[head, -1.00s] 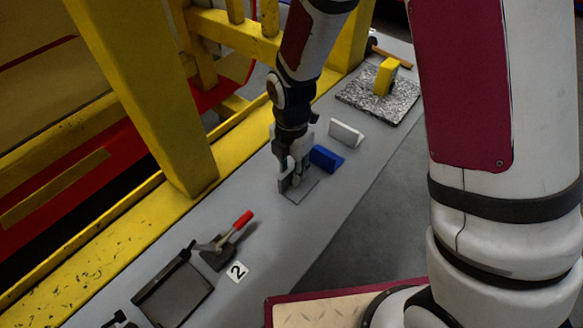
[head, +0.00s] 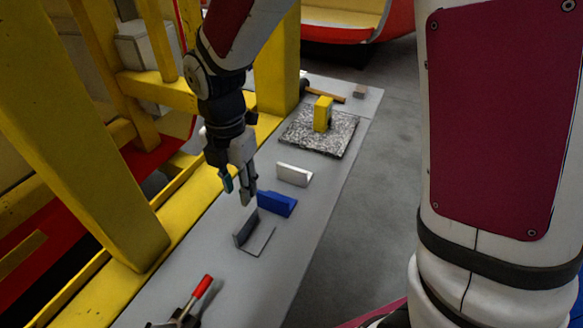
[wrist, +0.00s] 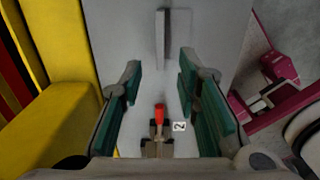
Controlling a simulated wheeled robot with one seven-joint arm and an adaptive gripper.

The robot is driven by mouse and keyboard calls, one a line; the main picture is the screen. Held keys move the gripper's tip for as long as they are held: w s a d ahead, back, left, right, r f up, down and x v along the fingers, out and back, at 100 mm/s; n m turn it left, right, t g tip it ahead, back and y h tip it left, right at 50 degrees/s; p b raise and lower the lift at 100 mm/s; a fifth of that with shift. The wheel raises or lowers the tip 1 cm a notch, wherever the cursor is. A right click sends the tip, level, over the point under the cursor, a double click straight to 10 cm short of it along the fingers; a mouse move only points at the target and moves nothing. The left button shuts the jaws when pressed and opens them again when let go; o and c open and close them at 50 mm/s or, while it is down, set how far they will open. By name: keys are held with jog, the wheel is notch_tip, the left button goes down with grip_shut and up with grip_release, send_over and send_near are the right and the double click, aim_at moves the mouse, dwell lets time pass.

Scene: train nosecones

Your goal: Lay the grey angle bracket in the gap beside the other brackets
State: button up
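The grey angle bracket (head: 260,238) lies on the grey bench, its upright plate on the left and its flat leg on the bench. It is in line with the blue bracket (head: 277,205) and the white bracket (head: 294,175), with a small space between it and the blue one. My gripper (head: 238,192) is above the bench, just left of the blue bracket in the head view, apart from the brackets. In the wrist view, its green-padded fingers (wrist: 160,82) are spread with nothing between them, and the grey bracket (wrist: 163,40) shows beyond the fingertips.
A red-handled clamp (head: 198,290) stands nearer on the bench; a number 2 label (wrist: 179,126) is beside it. A yellow block (head: 322,114) sits on a speckled plate (head: 339,140) farther along. Yellow frame posts (head: 85,140) border the bench's left side.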

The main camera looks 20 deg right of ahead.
jog(key=s+d+r+m+t, duration=0.2)
jog(key=s+d+r+m, duration=0.5)
jog(key=m, duration=0.6)
jog(key=s+d+r+m+t, duration=0.3)
jog(key=s+d+r+m, duration=0.4)
jog(key=m, duration=0.7)
jog(key=v, duration=0.3)
jog(key=shift+s+d+r, duration=0.2)
jog(key=shift+s, duration=0.1)
